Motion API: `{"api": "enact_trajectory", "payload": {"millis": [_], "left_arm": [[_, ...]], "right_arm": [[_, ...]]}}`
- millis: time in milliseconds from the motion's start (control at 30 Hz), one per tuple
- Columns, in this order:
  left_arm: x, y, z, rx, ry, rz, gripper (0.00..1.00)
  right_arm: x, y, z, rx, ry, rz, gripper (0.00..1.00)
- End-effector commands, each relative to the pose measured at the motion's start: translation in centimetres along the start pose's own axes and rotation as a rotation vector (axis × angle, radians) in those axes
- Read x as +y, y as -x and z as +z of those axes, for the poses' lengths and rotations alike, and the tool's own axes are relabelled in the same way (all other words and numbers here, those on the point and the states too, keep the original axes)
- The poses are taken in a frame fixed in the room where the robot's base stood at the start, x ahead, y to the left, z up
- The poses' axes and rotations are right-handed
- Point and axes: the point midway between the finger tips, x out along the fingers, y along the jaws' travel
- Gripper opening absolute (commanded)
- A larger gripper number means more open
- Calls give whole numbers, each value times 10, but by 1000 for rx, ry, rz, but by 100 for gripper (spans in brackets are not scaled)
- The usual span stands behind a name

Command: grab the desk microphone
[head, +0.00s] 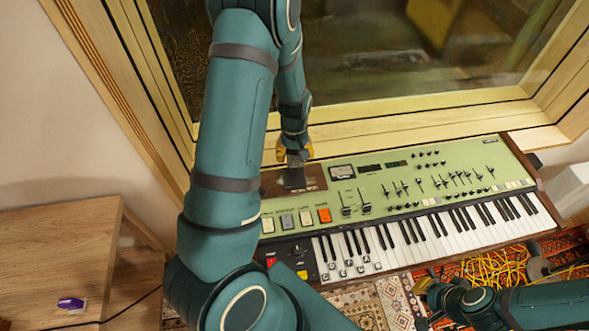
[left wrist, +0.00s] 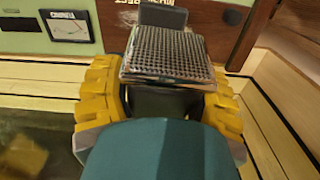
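The desk microphone, with a silver mesh head (left wrist: 168,55) and a dark base, stands on the brown panel at the left of the keyboard's top. In the head view its dark base (head: 295,178) shows just below my left gripper (head: 295,153). My left gripper's yellow fingers (left wrist: 163,105) lie on both sides of the microphone, close to it. I cannot tell whether they press on it. My right gripper (head: 424,289) is low at the right, in front of the keys, apart from the microphone. Its fingers are partly hidden.
The green keyboard (head: 400,166) with sliders and knobs stands below a wood-framed window (head: 430,112). A wooden table (head: 60,245) with a small purple-and-white object (head: 72,304) is at the left. Patterned rugs (head: 360,305) and a yellow cable (head: 497,268) lie on the floor.

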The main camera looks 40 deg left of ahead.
Motion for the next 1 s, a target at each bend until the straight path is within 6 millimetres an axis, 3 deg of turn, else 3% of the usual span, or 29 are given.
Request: {"api": "enact_trajectory", "payload": {"millis": [33, 100, 133, 467, 1000], "left_arm": [[0, 0, 0, 0, 0, 0, 34], [0, 0, 0, 0, 0, 0, 9], [0, 0, 0, 0, 0, 0, 8], [1, 6, -1, 3, 0, 2, 8], [1, 90, -1, 4, -2, 4, 8]], "right_arm": [[0, 0, 0, 0, 0, 0, 0], [0, 0, 0, 0, 0, 0, 0], [0, 0, 0, 0, 0, 0, 0], [0, 1, 0, 0, 0, 0, 0], [-4, 13, -1, 0, 0, -2, 0]]}}
